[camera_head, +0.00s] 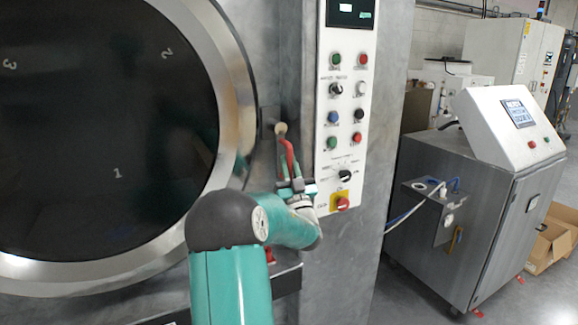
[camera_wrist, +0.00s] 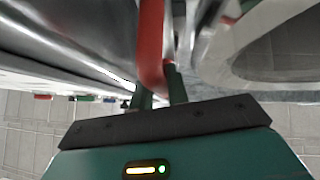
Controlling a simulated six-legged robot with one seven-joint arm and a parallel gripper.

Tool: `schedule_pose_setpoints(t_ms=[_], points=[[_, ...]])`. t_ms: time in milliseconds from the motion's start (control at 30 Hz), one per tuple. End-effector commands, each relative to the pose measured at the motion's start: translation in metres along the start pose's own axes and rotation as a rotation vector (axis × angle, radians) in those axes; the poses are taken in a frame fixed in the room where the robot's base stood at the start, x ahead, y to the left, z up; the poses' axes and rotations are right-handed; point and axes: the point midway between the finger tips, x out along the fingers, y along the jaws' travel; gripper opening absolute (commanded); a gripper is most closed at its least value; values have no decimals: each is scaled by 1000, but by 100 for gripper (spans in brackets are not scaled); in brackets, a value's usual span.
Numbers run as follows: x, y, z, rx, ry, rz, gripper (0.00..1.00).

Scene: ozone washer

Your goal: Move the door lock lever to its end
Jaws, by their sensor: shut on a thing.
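The door lock lever is a red bar (camera_head: 288,154) on the grey panel between the round door and the button panel. In the head view it runs from a pale round pivot down to my gripper (camera_head: 292,186). In the wrist view the red lever (camera_wrist: 151,45) comes from the top down to the fingers. My gripper (camera_wrist: 160,90) is shut on the lever's lower end. The fingertips are partly hidden behind the lever.
The large round door (camera_head: 110,140) with a metal rim is on the left. The white button panel (camera_head: 345,110) with knobs is just right of the lever; a red knob on yellow (camera_head: 341,203) is close to my gripper. A steel control cabinet (camera_head: 480,200) stands at right.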

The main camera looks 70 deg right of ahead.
Motion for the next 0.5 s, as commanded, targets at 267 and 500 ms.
schedule_pose_setpoints(t_ms=[267, 500], points=[[1, 2, -2, -3, 3, 2, 38], [-4, 1, -1, -2, 1, 3, 38]])
